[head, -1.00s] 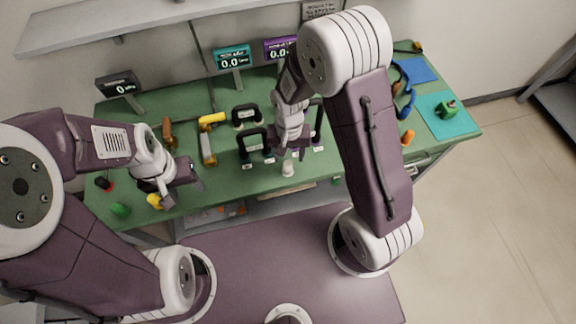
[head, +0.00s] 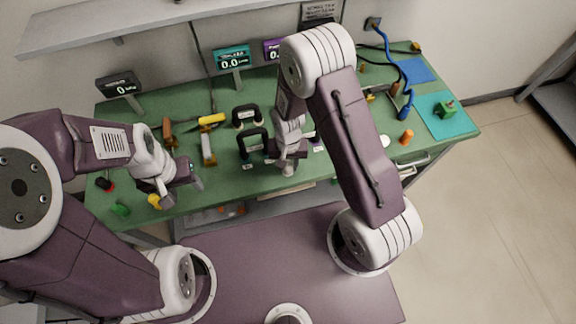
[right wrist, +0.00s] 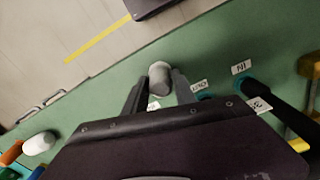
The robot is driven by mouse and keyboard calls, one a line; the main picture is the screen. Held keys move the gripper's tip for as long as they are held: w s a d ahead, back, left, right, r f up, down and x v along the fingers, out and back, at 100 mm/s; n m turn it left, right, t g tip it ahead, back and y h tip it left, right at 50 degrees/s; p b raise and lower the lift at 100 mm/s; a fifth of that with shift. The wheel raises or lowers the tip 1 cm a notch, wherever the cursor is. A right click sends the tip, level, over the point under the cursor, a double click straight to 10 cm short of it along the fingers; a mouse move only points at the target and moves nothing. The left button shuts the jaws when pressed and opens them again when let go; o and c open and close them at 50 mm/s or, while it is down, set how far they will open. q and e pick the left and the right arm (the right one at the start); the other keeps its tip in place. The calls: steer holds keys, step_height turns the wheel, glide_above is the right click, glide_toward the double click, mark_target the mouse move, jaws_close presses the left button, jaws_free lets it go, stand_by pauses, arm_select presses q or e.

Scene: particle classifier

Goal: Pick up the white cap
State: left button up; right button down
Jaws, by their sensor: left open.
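The white cap (head: 288,170), a small off-white piece with a rounded top, stands near the front edge of the green table in the head view. In the right wrist view the white cap (right wrist: 160,76) lies between the fingertips of my right gripper (right wrist: 160,82), with one finger on each side. The fingers look spread, and contact is not clear. In the head view my right gripper (head: 288,160) is low over the cap and partly hides it. My left gripper (head: 182,192) is open and empty over the table's front left.
Another white piece (head: 385,141) lies right of my right arm, near an orange piece (head: 406,137). Black-handled parts (head: 252,142) stand left of the right gripper. A yellow-topped tool (head: 208,145) lies further left. Displays (head: 232,58) line the back of the green table (head: 225,180).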

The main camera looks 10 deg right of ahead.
step_height(320, 180, up, 10)
stand_by(0.6)
steer(key=shift+r+p, duration=2.3)
steer(key=shift+p, duration=0.05)
step_height(320, 180, up, 3)
steer(key=p, duration=0.3)
